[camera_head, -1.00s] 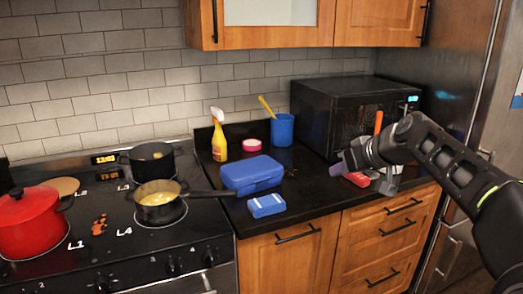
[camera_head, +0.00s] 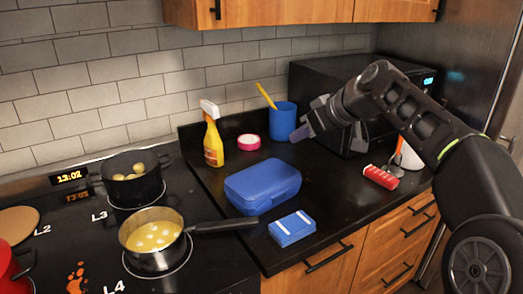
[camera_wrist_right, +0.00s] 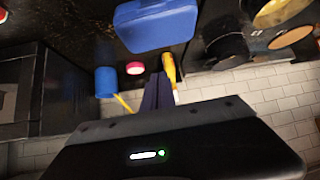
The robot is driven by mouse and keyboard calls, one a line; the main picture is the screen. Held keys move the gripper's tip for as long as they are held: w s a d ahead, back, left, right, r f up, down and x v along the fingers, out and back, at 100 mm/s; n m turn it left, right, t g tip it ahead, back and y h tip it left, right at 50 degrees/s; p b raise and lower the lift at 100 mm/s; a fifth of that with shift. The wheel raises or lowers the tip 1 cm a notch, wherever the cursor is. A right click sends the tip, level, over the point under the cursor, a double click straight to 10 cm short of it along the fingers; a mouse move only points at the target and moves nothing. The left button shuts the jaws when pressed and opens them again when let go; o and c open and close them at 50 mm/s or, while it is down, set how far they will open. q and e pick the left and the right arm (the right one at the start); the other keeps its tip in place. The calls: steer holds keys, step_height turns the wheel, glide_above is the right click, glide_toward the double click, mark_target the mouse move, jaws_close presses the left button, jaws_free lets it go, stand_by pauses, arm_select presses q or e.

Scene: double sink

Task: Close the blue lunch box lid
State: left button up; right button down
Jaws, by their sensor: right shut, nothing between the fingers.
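The blue lunch box (camera_head: 262,186) sits on the black counter right of the stove. Its top looks flat and down on the box; I cannot make out a gap at the rim. It also shows upside down at the top of the right wrist view (camera_wrist_right: 157,25). My right gripper (camera_head: 299,133) is shut and empty, in the air right of and behind the box, in front of the blue cup in the head view. Its fingers (camera_wrist_right: 157,93) point toward the box in the wrist view, apart from it. My left gripper is not in view.
A small blue-and-white pack (camera_head: 292,229) lies in front of the box. A saucepan handle (camera_head: 222,227) reaches close to its left front. A yellow spray bottle (camera_head: 212,140), pink round container (camera_head: 249,142) and blue cup (camera_head: 282,122) stand behind. A red item (camera_head: 381,177) lies right.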

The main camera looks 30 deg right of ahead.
steer(key=shift+w+r, duration=0.15)
steer(key=w+f, duration=0.2)
steer(key=f, duration=0.1)
steer(key=w+f, duration=0.2)
steer(key=f, duration=0.1)
steer(key=w+f+p, duration=0.1)
steer(key=w+f, duration=0.1)
steer(key=f, duration=0.1)
steer(key=shift+a+f, duration=0.15)
steer(key=shift+a, duration=0.2)
steer(key=shift+s+f, duration=0.25)
steer(key=shift+f, duration=0.25)
